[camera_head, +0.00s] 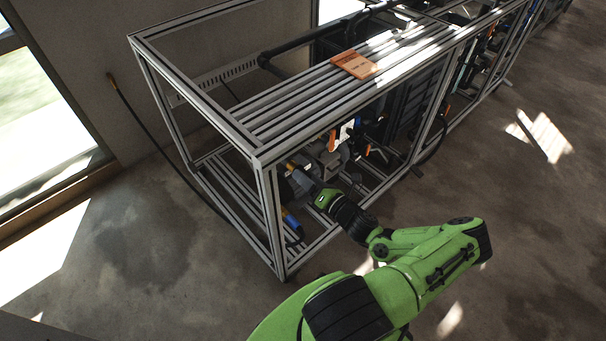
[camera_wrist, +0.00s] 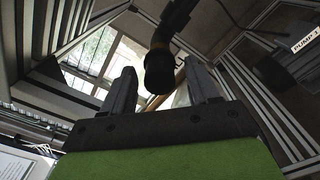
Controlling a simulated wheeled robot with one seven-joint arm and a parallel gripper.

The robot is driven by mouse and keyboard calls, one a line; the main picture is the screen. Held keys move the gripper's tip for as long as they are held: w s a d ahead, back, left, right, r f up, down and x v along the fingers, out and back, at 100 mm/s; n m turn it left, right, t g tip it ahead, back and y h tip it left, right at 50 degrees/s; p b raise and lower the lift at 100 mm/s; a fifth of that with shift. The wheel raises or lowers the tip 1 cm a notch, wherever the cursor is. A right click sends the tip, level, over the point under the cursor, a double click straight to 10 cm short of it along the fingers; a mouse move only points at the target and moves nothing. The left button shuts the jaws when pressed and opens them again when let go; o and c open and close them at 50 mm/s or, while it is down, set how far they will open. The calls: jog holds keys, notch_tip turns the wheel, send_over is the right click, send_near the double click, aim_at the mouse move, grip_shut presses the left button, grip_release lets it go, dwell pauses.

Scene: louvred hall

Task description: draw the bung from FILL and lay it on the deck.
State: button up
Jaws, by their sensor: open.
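My gripper (camera_wrist: 160,72) is open, with its two dark fingers apart in the wrist view. A black, round-ended piece (camera_wrist: 158,78) on a dark pipe hangs down from above and shows between the fingers. I cannot tell whether it is the bung, or whether the fingers touch it. No FILL mark is readable in either view. In the head view my gripper (camera_head: 304,184) reaches into the lower part of the metal frame, among grey fittings, and its fingers are hard to make out. The slatted top (camera_head: 300,104) of the frame may be the deck; I cannot tell.
An orange plate (camera_head: 353,65) lies on the slatted top. Metal posts (camera_head: 270,215) stand close to my arm. A PUMP 1 label (camera_wrist: 305,42) shows at the right of the wrist view. A black hose (camera_head: 160,150) runs down at the left. The floor in front is clear.

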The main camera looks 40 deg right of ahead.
jog(key=shift+w, duration=0.65)
jog(key=shift+c, duration=0.4)
grip_shut()
dwell(0.9)
